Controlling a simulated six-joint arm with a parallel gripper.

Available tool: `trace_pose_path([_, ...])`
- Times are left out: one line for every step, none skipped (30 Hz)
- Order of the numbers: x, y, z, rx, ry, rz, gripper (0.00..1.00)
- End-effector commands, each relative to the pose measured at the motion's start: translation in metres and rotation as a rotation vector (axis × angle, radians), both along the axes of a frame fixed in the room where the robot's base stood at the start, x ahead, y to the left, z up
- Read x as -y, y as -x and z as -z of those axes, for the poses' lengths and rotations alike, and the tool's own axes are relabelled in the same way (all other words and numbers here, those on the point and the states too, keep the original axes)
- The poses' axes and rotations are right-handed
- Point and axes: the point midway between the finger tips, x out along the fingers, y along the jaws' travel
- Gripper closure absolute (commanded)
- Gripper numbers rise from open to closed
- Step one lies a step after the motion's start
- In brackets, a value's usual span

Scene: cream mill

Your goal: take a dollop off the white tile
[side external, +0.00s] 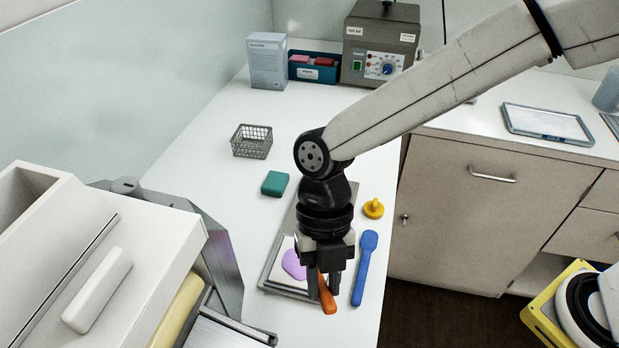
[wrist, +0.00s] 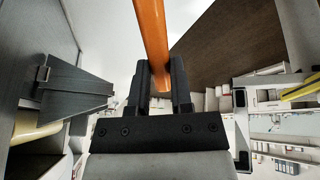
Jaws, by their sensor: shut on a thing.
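My gripper (side external: 324,290) is shut on an orange-handled tool (side external: 328,303), just in front of the tile. In the wrist view, the orange handle (wrist: 151,38) runs up from between the fingers (wrist: 157,88). The tool's working end cannot be made out. The white tile (side external: 275,275) lies on a grey plate or tray, left of my gripper. A purple dollop (side external: 292,265) sits on it. My gripper hides the right part of the tile.
A blue spatula (side external: 366,262) and a yellow knobbed piece (side external: 373,208) lie to the right. A teal block (side external: 275,183) and a wire basket (side external: 252,141) lie further back. A large cream-and-grey machine (side external: 120,255) stands close on the left. The bench's right edge is near.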

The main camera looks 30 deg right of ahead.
Motion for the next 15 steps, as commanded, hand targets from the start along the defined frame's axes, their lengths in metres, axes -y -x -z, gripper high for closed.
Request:
trace_pose_path([0.0, 0.0, 0.0, -0.001, 0.0, 0.0, 1.0])
trace_pose_path([0.0, 0.0, 0.001, -0.001, 0.0, 0.0, 1.0])
trace_pose_path([0.0, 0.0, 0.001, -0.002, -0.001, 0.0, 1.0])
trace_pose_path([0.0, 0.0, 0.002, -0.003, -0.001, 0.0, 1.0])
trace_pose_path([0.0, 0.0, 0.003, -0.004, 0.0, -0.001, 1.0])
trace_pose_path([0.0, 0.0, 0.004, -0.005, -0.001, -0.001, 1.0])
trace_pose_path([0.0, 0.0, 0.005, -0.007, -0.001, -0.001, 1.0])
trace_pose_path([0.0, 0.0, 0.006, -0.009, -0.002, -0.001, 1.0])
trace_pose_path([-0.001, 0.0, 0.008, -0.011, -0.002, -0.001, 1.0])
trace_pose_path([-0.001, 0.0, 0.009, -0.013, -0.003, -0.002, 1.0])
trace_pose_path([-0.001, -0.001, 0.011, -0.015, -0.003, -0.001, 1.0])
trace_pose_path([-0.001, -0.001, 0.013, -0.018, -0.004, -0.001, 1.0])
trace_pose_path([-0.001, -0.001, 0.015, -0.02, -0.004, 0.0, 1.0])
trace_pose_path([-0.002, -0.001, 0.017, -0.022, -0.005, -0.001, 1.0])
trace_pose_path([-0.002, -0.001, 0.019, -0.025, -0.007, -0.002, 1.0])
